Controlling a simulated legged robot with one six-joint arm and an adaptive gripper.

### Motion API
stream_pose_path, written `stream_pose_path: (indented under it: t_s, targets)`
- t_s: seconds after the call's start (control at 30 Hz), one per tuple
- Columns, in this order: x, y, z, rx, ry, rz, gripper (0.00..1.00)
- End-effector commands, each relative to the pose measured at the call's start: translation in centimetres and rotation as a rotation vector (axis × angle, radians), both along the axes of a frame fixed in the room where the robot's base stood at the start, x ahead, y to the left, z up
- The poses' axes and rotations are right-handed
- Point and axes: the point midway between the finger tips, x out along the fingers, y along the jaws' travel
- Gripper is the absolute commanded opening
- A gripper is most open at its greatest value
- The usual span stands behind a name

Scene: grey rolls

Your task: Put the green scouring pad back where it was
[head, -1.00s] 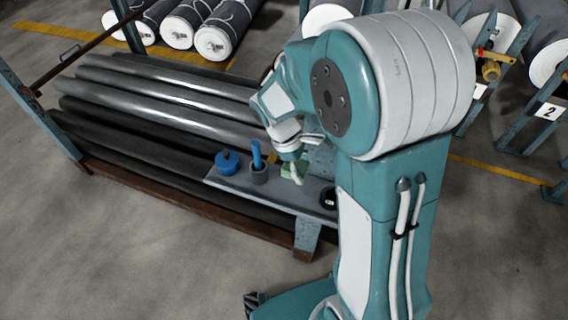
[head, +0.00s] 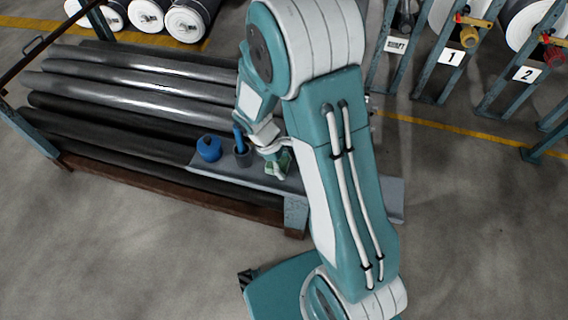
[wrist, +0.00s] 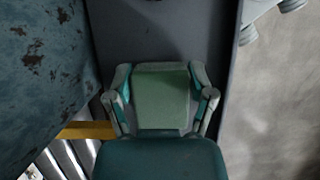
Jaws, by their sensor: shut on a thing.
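The green scouring pad (wrist: 162,98) is a pale green block between the two fingers of my gripper (wrist: 162,92) in the wrist view. The fingers are shut on its two sides. In the head view my gripper (head: 277,168) is low over the grey ledge (head: 225,171), right of a dark cup (head: 243,158) with a blue handle (head: 238,136) standing up in it. The pad is mostly hidden there, and I cannot tell whether it touches the ledge.
A blue lidded pot (head: 209,149) stands left of the cup. Long dark rolls (head: 140,85) lie in the rack behind. A worn blue post (wrist: 40,70) is close at left in the wrist view. My arm covers the ledge's middle right.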

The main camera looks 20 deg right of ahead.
Motion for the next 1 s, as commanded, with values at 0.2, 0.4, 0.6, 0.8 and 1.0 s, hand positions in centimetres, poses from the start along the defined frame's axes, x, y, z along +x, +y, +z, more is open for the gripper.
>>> stream_pose_path:
  t_s: [0.2, 0.4, 0.6, 0.8, 1.0]
  targets:
    - [0.0, 0.0, -0.1, 0.0, 0.0, 0.0, 0.18]
    - [0.0, 0.0, -0.1, 0.001, -0.001, 0.0, 1.0]
    - [0.0, 0.0, -0.1, 0.0, 0.0, -0.001, 1.0]
    - [0.1, 0.1, 0.4, 0.0, -0.002, -0.001, 1.0]
    - [1.0, 1.2, 3.5, 0.002, -0.008, 0.001, 1.0]
